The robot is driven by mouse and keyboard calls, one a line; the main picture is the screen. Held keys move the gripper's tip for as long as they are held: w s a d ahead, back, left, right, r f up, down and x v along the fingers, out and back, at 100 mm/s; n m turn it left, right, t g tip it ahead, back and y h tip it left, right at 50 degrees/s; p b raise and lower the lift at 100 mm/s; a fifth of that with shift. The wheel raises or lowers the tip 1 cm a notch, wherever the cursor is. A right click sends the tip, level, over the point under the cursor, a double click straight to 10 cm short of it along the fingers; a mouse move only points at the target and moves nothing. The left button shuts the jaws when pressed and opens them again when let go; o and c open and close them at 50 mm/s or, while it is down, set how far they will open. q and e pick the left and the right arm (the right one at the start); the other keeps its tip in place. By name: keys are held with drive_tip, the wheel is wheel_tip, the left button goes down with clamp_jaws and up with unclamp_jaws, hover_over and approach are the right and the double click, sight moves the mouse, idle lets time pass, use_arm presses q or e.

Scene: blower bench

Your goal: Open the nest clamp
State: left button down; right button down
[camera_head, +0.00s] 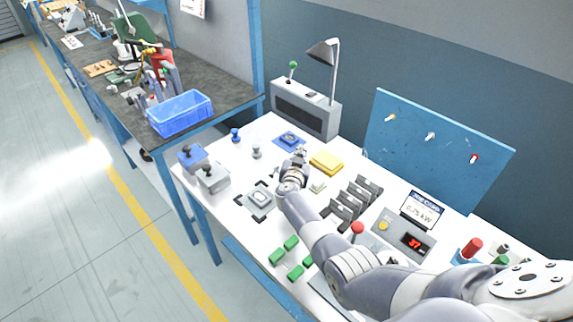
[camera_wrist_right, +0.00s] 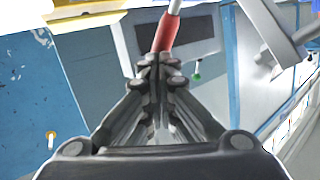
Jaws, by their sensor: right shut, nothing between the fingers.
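A red handle grip (camera_wrist_right: 165,32) on a pale rod shows in the right wrist view, just past my right fingertips and in line with them. It looks like the clamp's handle; whether the fingertips touch it I cannot tell. In the head view, a grey nest block (camera_head: 260,198) sits between black corner brackets on the white bench, and my right wrist hides the area beside it. My right gripper (camera_head: 301,154) (camera_wrist_right: 158,62) is shut and empty, above the bench to the upper right of the nest. My left gripper is not in view.
The white bench (camera_head: 221,200) also carries a yellow pad (camera_head: 326,162), a blue pad (camera_head: 289,139), a grey console (camera_head: 305,109) with a lamp (camera_head: 322,53), dark slotted holders (camera_head: 350,200) and green blocks (camera_head: 278,257). A blue pegboard (camera_head: 435,150) stands behind it.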

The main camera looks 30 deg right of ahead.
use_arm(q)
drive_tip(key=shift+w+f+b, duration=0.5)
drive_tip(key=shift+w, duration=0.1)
use_arm(e)
drive_tip(key=shift+w+d+f, duration=0.3)
drive_tip(key=shift+d+f, duration=0.2)
drive_tip(key=shift+d, duration=0.15)
drive_tip(key=shift+w+d+f, duration=0.3)
drive_tip(key=shift+d+f, duration=0.2)
drive_tip(key=shift+d, duration=0.15)
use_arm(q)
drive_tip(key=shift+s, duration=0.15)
